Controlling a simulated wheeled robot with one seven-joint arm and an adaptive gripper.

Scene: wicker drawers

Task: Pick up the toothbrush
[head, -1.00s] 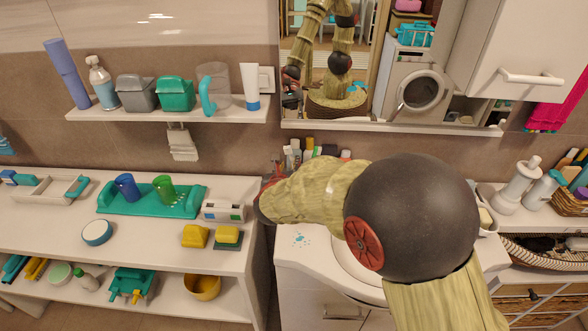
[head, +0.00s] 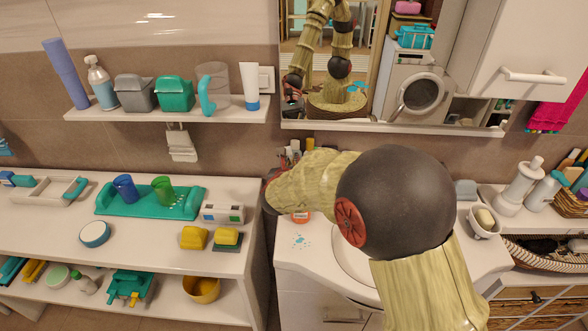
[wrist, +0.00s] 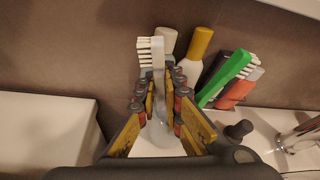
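A white toothbrush (wrist: 158,55) with white bristles stands upright in the wrist view, bristles pointing left. Its handle runs down between the fingers of my gripper (wrist: 161,82). The two fingers, with yellow and red inner pads, are apart on either side of the handle, with a visible gap. The handle's lower end is in or behind a pale translucent shape between the fingers, hard to make out. A green toothbrush (wrist: 226,76) with white bristles leans farther right, outside the fingers. In the head view my gripper (head: 270,190) is mostly hidden behind my arm, and the toothbrushes cannot be made out.
A white bottle with a yellow cap (wrist: 198,50) stands just behind the fingers, and a tap (wrist: 300,138) is at right. The sink counter (head: 290,262) is below my arm. A shelf unit (head: 150,235) is at left, the mirror (head: 375,70) above.

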